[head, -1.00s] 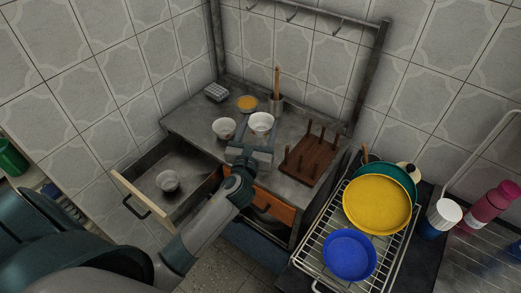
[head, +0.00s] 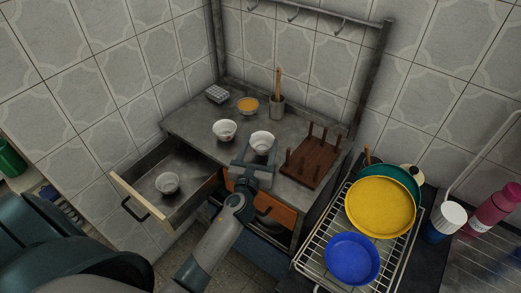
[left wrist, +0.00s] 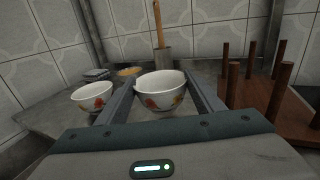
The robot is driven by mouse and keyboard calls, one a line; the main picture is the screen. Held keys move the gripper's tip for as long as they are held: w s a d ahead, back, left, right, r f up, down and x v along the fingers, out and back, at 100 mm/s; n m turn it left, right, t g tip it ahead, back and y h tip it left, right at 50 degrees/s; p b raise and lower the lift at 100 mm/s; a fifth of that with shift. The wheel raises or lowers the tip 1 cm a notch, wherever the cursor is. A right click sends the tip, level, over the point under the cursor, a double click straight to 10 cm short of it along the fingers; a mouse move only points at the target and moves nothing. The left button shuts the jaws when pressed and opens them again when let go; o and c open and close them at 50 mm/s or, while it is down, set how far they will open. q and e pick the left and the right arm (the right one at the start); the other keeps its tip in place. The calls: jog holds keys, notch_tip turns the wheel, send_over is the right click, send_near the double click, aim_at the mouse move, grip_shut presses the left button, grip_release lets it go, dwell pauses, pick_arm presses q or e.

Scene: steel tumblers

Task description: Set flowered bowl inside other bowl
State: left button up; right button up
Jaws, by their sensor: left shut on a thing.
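A white bowl with red flowers (head: 261,143) is between the fingers of my left gripper (head: 254,163), near the front of the metal cabinet top. The gripper is shut on it; in the left wrist view the flowered bowl (left wrist: 161,97) shows upright between both fingers. I cannot tell whether its base touches the top. A second white bowl (head: 224,130) stands on the cabinet top to its left. It also has red flowers in the left wrist view (left wrist: 92,97). A third, pale bowl (head: 167,183) sits in the open drawer (head: 190,160). My right gripper is not in view.
A bowl with orange contents (head: 248,105), a utensil holder (head: 277,107) and a small grey box (head: 217,93) stand behind. A wooden peg rack (head: 309,164) is close on the right. A wire dish rack (head: 317,252) holds coloured dishes. The drawer sticks out at left.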

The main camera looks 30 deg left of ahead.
pick_arm(q)
jog(key=shift+f, duration=0.9)
jog(key=shift+f+b, duration=0.2)
jog(key=shift+b, duration=0.1)
jog(key=o, duration=1)
jog(key=shift+o, duration=0.2)
jog(key=shift+r, duration=0.15)
